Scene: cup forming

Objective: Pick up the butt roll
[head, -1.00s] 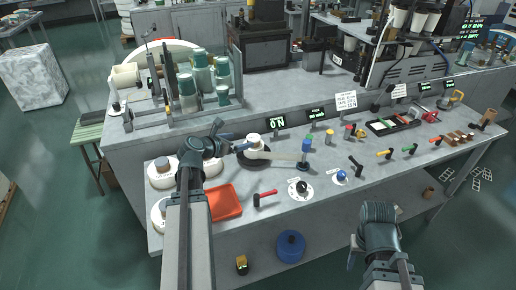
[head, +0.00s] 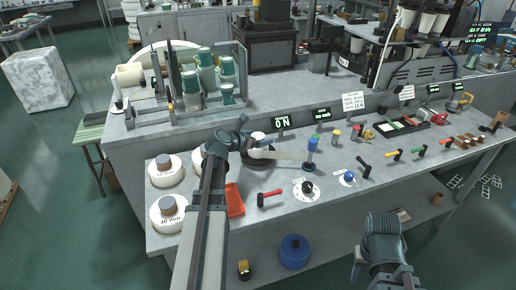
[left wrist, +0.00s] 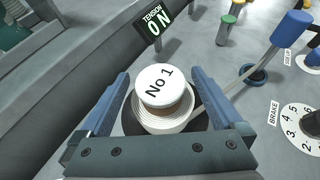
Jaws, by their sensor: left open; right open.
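The small white roll marked "No 1" (left wrist: 155,82) sits on a dark round base on the bench. In the left wrist view it stands between the two blue fingers of my left gripper (left wrist: 158,100), which are open on either side of it. In the head view my left gripper (head: 248,140) is at the roll (head: 258,136) and partly hides it. A pale strip (head: 288,155) runs from the roll to a blue-topped post (head: 312,147). My right gripper (head: 378,252) is low in front of the bench, away from the roll, its fingertips hard to make out.
A "TENSION 0 N" display (left wrist: 154,20) stands close behind the roll. Several large white rolls (head: 168,210) and a red tray (head: 235,200) lie to the left. A red-handled lever (head: 270,196) and brake dial (head: 307,190) are in front. A cup rack (head: 208,90) stands behind.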

